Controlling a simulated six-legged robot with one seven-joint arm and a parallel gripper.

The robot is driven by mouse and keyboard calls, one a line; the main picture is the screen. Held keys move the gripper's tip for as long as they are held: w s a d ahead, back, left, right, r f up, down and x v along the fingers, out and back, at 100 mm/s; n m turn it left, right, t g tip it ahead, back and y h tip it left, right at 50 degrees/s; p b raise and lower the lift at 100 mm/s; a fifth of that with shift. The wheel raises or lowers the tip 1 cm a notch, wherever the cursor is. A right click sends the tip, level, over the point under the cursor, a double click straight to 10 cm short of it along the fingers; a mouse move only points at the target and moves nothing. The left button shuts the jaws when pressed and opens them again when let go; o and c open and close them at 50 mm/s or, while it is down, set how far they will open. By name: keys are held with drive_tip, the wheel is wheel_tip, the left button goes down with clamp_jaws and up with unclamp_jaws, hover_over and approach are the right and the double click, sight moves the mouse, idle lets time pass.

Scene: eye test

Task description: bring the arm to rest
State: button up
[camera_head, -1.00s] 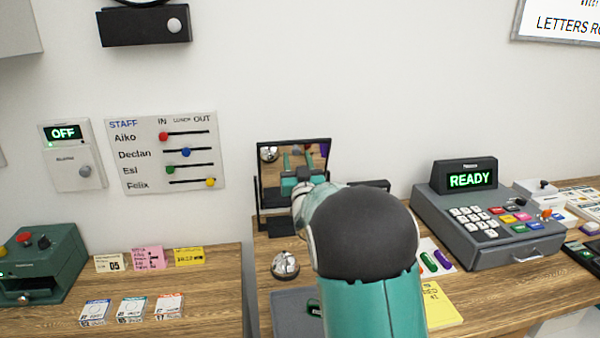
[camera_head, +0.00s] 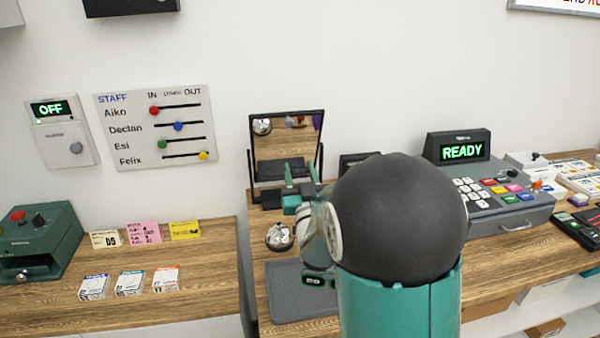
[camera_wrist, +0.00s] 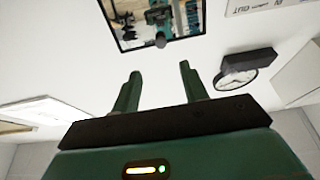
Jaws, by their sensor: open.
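My gripper (camera_head: 301,170) is open and empty, raised above the counter. In the head view its two green fingers point up in front of the lower right of the mirror. In the wrist view my gripper (camera_wrist: 160,70) shows both fingers spread apart with nothing between them. My arm's large dark rounded joint and teal link fill the lower middle of the head view and hide part of the counter and the register's left side.
The tilting mirror (camera_head: 283,140) stands behind my gripper. A bell (camera_head: 279,236) and a grey tray (camera_head: 290,305) lie below it. The cash register (camera_head: 510,205) is at right. The staff board (camera_head: 155,128) hangs on the wall, left. A clock (camera_wrist: 236,77) shows in the wrist view.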

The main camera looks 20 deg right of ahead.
idle(0.3)
drive_tip(key=s+a+f+g+y, duration=0.1)
drive_tip(key=s+a+g, duration=0.3)
drive_tip(key=s, duration=0.6)
drive_tip(key=s+a+f+n+g+y, duration=0.1)
drive_tip(key=s+a+g, duration=0.3)
drive_tip(key=s+g, duration=0.3)
drive_tip(key=s+a+f+n+g+y, duration=0.1)
drive_tip(key=s+g, duration=0.4)
drive_tip(key=s, duration=0.8)
drive_tip(key=a+y, duration=0.1)
drive_tip(key=a, duration=0.1)
drive_tip(key=shift+a+f, duration=0.35)
drive_tip(key=shift+a, duration=0.05)
drive_tip(key=shift+s, duration=0.1)
idle(0.5)
